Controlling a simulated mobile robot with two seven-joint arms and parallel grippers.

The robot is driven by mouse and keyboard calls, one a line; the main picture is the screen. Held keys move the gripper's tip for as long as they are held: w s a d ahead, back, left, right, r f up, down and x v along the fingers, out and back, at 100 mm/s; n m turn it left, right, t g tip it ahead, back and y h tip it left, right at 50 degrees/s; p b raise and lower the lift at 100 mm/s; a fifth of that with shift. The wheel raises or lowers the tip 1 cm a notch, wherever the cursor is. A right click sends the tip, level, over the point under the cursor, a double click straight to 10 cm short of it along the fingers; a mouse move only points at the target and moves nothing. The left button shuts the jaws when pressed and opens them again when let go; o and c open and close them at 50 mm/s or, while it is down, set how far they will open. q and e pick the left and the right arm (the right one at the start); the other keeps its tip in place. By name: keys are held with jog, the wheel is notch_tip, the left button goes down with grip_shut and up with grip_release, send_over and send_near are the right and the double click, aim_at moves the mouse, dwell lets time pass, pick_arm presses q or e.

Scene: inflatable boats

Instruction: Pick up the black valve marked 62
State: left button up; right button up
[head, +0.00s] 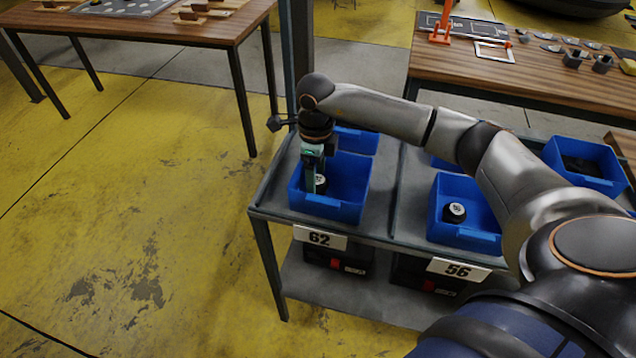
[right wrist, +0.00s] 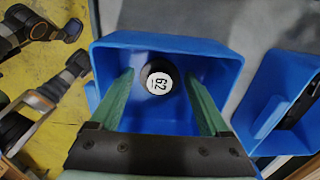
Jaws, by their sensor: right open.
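The black valve (right wrist: 159,84) has a white top marked 62 and stands in a blue bin (right wrist: 208,46) in the right wrist view. In the head view the valve (head: 320,184) shows inside the left front bin (head: 330,207), above the label 62 (head: 319,238). My right gripper (head: 311,183) points down into this bin. Its two green fingers are open, one on each side of the valve in the right wrist view (right wrist: 159,78). Gaps show between the fingers and the valve. In the head view a finger partly hides the valve. My left gripper is not in view.
Another blue bin (head: 463,236) on the grey rack (head: 393,195) holds a black valve above the label 56 (head: 459,269). More blue bins stand behind. A wooden table (head: 520,72) with tools stands at the back right. Yellow floor at left is free.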

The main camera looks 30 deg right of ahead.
jog(key=shift+f, duration=0.9)
jog(key=shift+c, duration=0.2)
jog(key=c, duration=1.1)
jog(key=shift+r, duration=0.15)
